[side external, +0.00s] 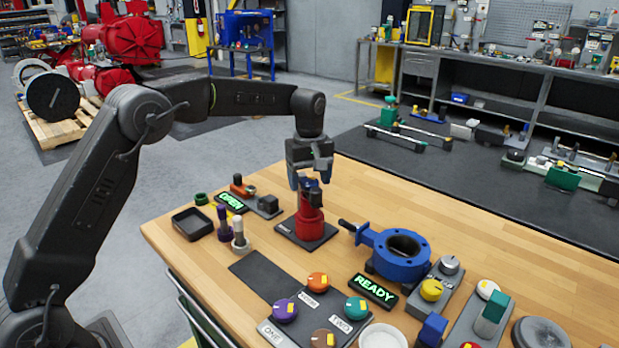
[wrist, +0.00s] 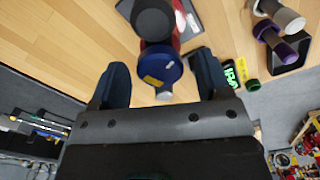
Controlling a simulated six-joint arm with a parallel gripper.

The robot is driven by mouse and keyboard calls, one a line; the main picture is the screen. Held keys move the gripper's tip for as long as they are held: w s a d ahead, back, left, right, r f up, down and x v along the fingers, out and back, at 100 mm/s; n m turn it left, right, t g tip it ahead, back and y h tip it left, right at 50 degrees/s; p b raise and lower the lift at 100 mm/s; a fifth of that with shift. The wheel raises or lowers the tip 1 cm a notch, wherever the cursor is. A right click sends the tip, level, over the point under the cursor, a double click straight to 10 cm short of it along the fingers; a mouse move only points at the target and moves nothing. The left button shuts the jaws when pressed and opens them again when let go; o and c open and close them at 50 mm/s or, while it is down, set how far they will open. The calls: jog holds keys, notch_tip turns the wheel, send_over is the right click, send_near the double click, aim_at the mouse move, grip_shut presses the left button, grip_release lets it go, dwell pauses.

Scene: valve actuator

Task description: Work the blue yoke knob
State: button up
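The blue yoke knob (wrist: 158,65) is a round dark blue cap with a yellow mark, seen between my fingers in the wrist view. In the side view the knob (side external: 313,186) shows in part at the top of a red valve body (side external: 311,218), which stands on a dark base plate. My gripper (side external: 311,181) is directly above the red body, pointing down, with its fingers at the knob's sides. In the wrist view my gripper (wrist: 160,60) is open, with a visible gap between each finger and the knob. Fingers hide part of the knob in the side view.
A lit green label (side external: 231,202), an orange-handled device (side external: 240,186), purple and white pegs (side external: 240,238) and a black tray (side external: 192,223) stand left. A blue ring-shaped valve (side external: 401,255), a READY sign (side external: 374,291) and a panel of coloured knobs (side external: 285,310) lie right and in front.

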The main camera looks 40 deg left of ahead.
jog(key=c, duration=0.9)
jog(key=shift+o, duration=0.2)
jog(key=shift+m, duration=0.3)
jog(key=m, duration=0.3)
jog(key=shift+m, duration=2.7)
jog(key=shift+r, duration=0.1)
jog(key=o, duration=0.9)
